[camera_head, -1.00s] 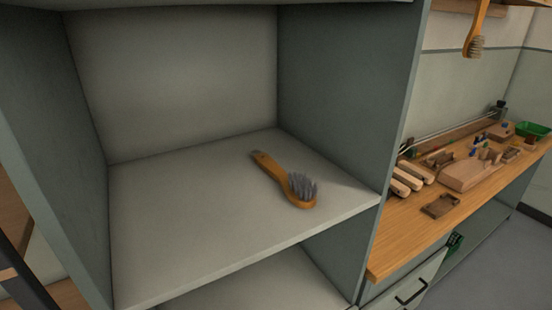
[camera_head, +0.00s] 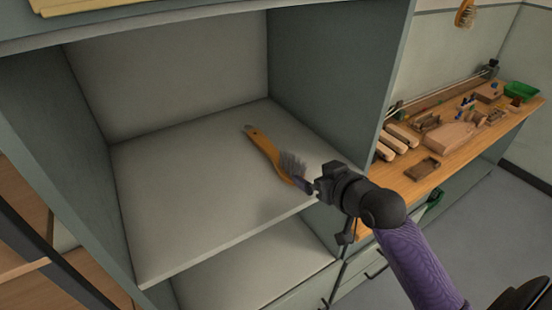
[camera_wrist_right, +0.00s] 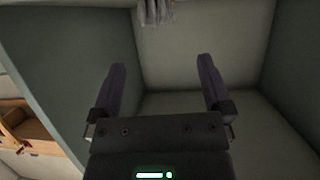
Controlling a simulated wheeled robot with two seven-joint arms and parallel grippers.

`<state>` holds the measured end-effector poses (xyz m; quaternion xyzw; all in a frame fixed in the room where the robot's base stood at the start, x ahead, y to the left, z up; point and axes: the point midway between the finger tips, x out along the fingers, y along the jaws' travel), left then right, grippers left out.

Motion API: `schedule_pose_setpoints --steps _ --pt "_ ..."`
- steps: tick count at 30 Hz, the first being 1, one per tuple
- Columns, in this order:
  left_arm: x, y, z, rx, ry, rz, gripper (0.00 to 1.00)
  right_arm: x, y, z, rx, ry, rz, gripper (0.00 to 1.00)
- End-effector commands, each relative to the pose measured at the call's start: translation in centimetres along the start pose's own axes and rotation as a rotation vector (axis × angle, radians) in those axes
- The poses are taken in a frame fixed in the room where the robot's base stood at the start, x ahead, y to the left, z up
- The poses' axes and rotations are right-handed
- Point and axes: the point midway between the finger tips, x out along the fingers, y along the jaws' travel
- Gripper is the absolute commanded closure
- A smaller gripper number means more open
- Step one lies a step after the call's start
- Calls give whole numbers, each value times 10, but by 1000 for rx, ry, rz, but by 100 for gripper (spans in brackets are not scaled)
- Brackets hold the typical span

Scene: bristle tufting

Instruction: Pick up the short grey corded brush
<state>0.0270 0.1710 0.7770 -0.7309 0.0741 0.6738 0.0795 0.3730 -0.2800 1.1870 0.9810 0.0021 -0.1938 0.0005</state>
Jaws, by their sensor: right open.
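A brush with an orange wooden handle (camera_head: 261,143) and grey bristles (camera_head: 291,165) lies on the cabinet shelf (camera_head: 200,190). Its bristled end points to the shelf's front right; I cannot make out a cord. My right gripper (camera_head: 306,186) is at the shelf's front edge, beside the bristled end, partly covering it. In the right wrist view the gripper (camera_wrist_right: 160,70) is open with nothing between its fingers. The grey bristle tips (camera_wrist_right: 156,12) show at the top edge, beyond the fingers; the handle is out of that view. My left gripper is not in view.
The cabinet's right wall (camera_head: 325,75) stands close to the brush and my right arm. A wooden workbench (camera_head: 400,205) with blocks and small parts is to the right. Another brush (camera_head: 466,14) hangs above it. The shelf's left part is clear.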

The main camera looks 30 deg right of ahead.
Motion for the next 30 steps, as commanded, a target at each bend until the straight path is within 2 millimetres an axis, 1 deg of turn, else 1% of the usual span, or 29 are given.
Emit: schedule_pose_setpoints --steps 3,8,13,16,22,23,24,26,27,29,30 --pt "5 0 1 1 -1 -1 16 25 0 0 4 5 0 0" --pt "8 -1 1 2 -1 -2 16 49 1 2 4 2 0 0" --pt "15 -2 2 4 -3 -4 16 84 3 5 4 0 0 0" --pt "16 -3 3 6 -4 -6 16 93 3 4 1 -1 0 0" --pt "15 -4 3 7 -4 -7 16 93 3 4 0 -1 0 0" --pt "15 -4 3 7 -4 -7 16 93 3 4 0 -1 0 6" --pt "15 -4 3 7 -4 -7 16 93 3 4 0 -1 0 15" --pt "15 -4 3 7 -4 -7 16 93 3 4 0 -2 0 28" --pt "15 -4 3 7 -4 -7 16 93 3 4 0 -2 0 36" --pt "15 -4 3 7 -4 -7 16 93 3 4 0 -2 0 49" --pt "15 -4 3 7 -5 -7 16 93 3 4 0 -2 0 57"
